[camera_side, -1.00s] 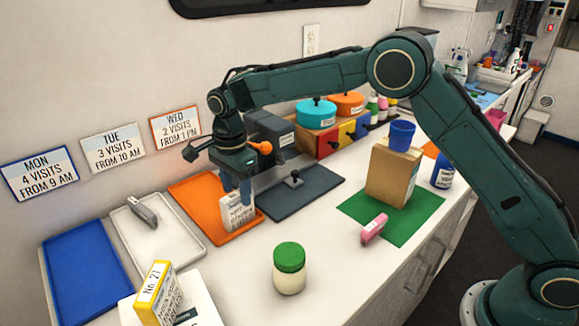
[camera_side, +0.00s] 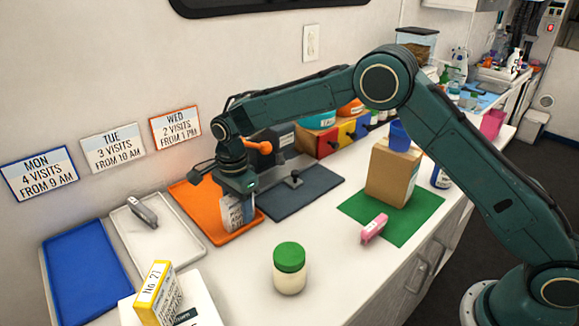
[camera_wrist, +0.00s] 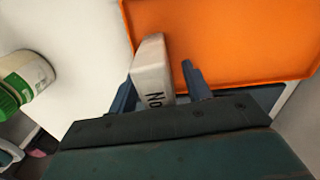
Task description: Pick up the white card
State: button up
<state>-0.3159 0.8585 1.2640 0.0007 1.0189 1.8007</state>
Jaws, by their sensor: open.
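The white card (camera_side: 232,215) stands upright in the orange tray (camera_side: 190,200), near the tray's front right edge. Dark print shows on it. My gripper (camera_side: 240,208) is open around the card, low over the tray. The gripper hides the card's upper part in the side view.
A white tray (camera_side: 178,245) with a grey object (camera_side: 142,211) and a blue tray (camera_side: 85,275) lie to the left. A dark slab (camera_side: 315,188) lies close on the right. A green-lidded jar (camera_side: 289,268) stands in front. A yellow card (camera_side: 155,298) stands at the front left.

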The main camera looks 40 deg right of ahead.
dwell(0.3)
jog(key=c, duration=1.1)
jog(key=shift+o, duration=0.2)
notch_tip(320, 180, up, 20)
dwell(0.5)
